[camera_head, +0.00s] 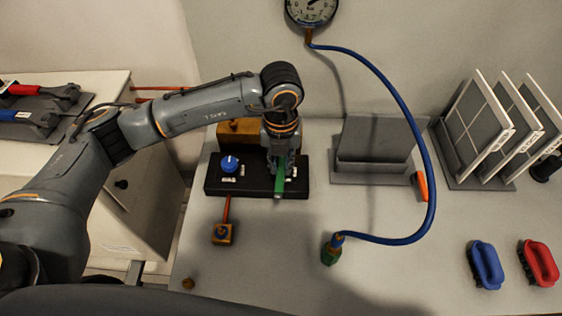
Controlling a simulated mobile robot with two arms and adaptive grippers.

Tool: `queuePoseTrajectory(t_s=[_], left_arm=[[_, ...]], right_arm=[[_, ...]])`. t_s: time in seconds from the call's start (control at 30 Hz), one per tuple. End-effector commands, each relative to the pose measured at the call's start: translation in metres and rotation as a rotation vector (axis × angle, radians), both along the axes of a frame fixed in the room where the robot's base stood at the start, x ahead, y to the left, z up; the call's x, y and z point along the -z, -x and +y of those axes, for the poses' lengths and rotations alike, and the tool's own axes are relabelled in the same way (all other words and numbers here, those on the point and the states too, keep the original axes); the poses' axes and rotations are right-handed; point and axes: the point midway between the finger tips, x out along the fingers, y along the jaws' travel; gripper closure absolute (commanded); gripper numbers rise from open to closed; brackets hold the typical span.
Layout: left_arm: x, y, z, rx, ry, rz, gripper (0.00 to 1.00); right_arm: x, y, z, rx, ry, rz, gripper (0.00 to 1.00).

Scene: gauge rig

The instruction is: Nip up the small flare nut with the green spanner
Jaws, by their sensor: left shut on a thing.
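My left gripper (282,166) points down over the black block and is shut on a green-handled thing, which I take to be the green spanner (279,187). Its green end sticks out toward the front of the block, and its head is hidden by the gripper. The black block (237,191) carries a blue knob (229,164) and small white labels. I cannot make out the small flare nut; a brass-coloured block (222,234) with a thin copper-red pipe (227,208) lies in front. My right gripper is not in view.
A blue hose (417,120) arcs from a gauge (311,10) to a green-based fitting (331,252). Red-handled (25,89) and blue-handled (18,115) tools lie on the left bench. A grey stand (375,142), racked panels (478,120) and blue (486,265) and red (540,263) brushes are at right.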

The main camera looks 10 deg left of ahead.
Motion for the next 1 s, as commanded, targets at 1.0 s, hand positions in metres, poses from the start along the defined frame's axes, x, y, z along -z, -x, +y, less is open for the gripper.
queuePoseTrajectory(t_s=[1.0], left_arm=[[0.0002, -0.0091, 0.0009, 0.0, 0.001, -0.001, 1.0]], right_arm=[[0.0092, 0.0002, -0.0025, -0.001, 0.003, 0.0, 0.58]])
